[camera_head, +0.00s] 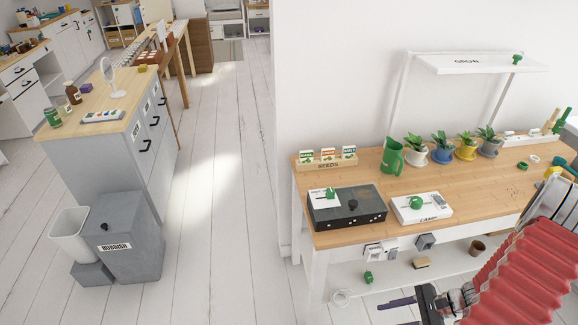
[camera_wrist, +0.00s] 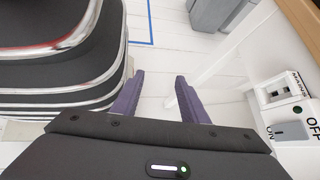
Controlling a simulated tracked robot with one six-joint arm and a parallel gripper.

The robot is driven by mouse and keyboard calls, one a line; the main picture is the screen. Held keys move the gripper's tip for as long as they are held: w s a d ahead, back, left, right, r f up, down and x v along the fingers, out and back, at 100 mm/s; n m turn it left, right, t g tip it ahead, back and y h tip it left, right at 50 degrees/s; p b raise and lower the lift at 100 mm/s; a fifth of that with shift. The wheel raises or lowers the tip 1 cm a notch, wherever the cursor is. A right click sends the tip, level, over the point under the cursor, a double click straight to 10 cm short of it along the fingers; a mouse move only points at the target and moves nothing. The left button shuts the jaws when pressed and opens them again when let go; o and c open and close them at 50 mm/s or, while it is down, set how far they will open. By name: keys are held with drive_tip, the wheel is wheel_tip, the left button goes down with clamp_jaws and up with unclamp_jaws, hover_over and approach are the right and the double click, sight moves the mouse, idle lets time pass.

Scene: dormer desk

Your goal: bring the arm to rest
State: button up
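My gripper (camera_head: 390,314) is at the bottom of the head view, low in front of the wooden bench, at the end of my arm in its red ribbed sleeve. Its two dark purple fingers point left in that view. In the wrist view the gripper (camera_wrist: 159,76) has its fingers apart, with only white floor showing between them. It is open and holds nothing. The fingers appear to touch nothing.
The bench (camera_head: 458,192) carries a green jug (camera_head: 392,156), potted plants, a black box (camera_head: 347,210) and a white lamp box (camera_head: 421,208). A switch panel (camera_wrist: 291,107) is at right in the wrist view. A rubbish bin (camera_head: 128,243) stands left; floor between is clear.

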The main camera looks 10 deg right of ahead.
drive_tip(key=a+r+n+g+h, duration=0.1)
drive_tip(key=a+r+n+h, duration=0.2)
drive_tip(key=r, duration=0.6)
drive_tip(key=a+r+n+g+h, duration=0.1)
drive_tip(key=a+r+n+h, duration=0.1)
drive_tip(key=r+n, duration=0.45)
drive_tip(key=a+r+n+g+h, duration=0.1)
drive_tip(key=a+r+n+h, duration=0.15)
drive_tip(key=r, duration=0.75)
drive_tip(key=a+r+n+t+h, duration=0.1)
drive_tip(key=a+r+n+t, duration=0.2)
drive_tip(key=a+r, duration=0.3)
drive_tip(key=s+a+r+n+t+h, duration=0.1)
drive_tip(key=a+r+n, duration=0.3)
drive_tip(key=r, duration=0.6)
drive_tip(key=shift+a+r+t, duration=0.2)
drive_tip(key=shift+a+t, duration=0.7)
drive_tip(key=shift+a, duration=0.15)
drive_tip(key=shift+s+h, duration=0.1)
drive_tip(key=shift+h, duration=0.15)
